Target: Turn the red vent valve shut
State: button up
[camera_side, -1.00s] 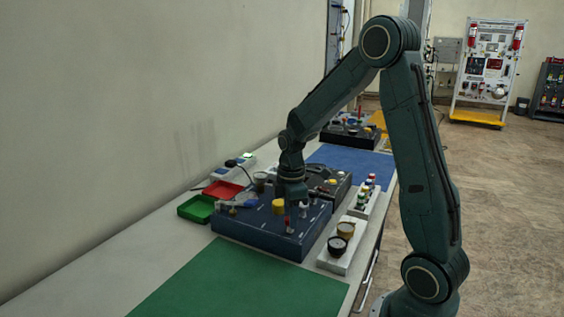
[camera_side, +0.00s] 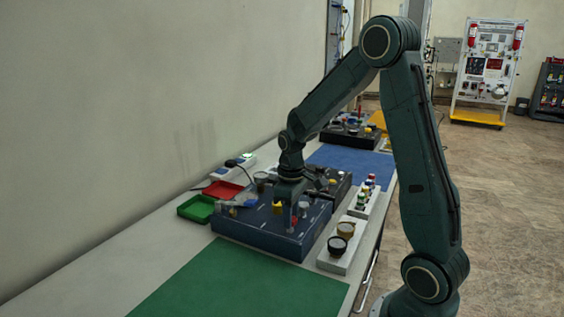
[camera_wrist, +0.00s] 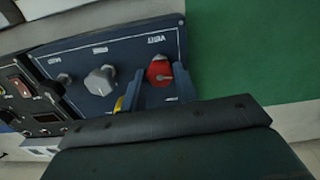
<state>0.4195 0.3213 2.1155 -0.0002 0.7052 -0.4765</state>
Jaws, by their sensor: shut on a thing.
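The red vent valve (camera_wrist: 159,72) is a round red knob on the dark blue panel (camera_wrist: 110,46), under an inverted label that seems to read VENT. My gripper (camera_wrist: 157,84) is shut on it, with one blue finger on each side of the knob. In the side view my gripper (camera_side: 293,208) points down at the panel box (camera_side: 260,236), and a bit of red shows between its fingers. A grey knob (camera_wrist: 100,80) sits beside the valve. A yellow knob (camera_side: 278,208) is close to my gripper and partly covered by it.
A white block with gauges (camera_side: 341,245) stands right of the box. Green (camera_side: 196,208) and red (camera_side: 222,190) trays lie left of it. The green mat (camera_side: 235,284) in front is clear. A blue mat (camera_side: 350,160) lies behind.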

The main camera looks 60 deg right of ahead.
jog(key=m, duration=0.4)
jog(key=shift+m, duration=0.3)
jog(key=m, duration=0.3)
jog(key=shift+m, duration=0.3)
jog(key=m, duration=0.3)
jog(key=shift+m, duration=0.3)
jog(key=shift+w+m, duration=0.1)
jog(key=shift+m, duration=1.8)
jog(key=o, duration=1)
jog(key=shift+r, duration=0.15)
notch_tip(320, 180, up, 14)
jog(key=shift+f, duration=0.2)
